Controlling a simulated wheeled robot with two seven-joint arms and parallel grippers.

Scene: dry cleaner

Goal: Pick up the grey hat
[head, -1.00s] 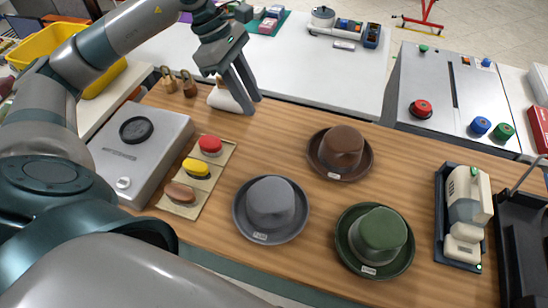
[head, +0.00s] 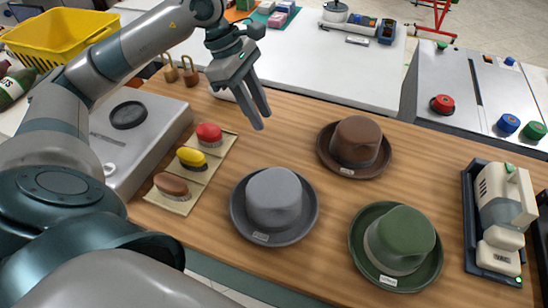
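The grey hat (head: 274,203) sits brim down on the wooden counter (head: 320,262), near the middle of the head view, with a small label on its front brim. The brown hat (head: 355,146) is behind it to the right. The green hat (head: 399,245) is in front of it to the right. My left gripper (head: 262,121) is above the counter, behind the grey hat and apart from it. Its two fingers point down with a gap between them, and nothing is held. My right gripper is not in view.
Red, yellow and brown brushes lie on a tan mat (head: 211,160) left of the grey hat, beside a grey scale-like box (head: 140,145). A cream device (head: 500,215) in a dark tray stands at the right. Bare wood lies between the hats.

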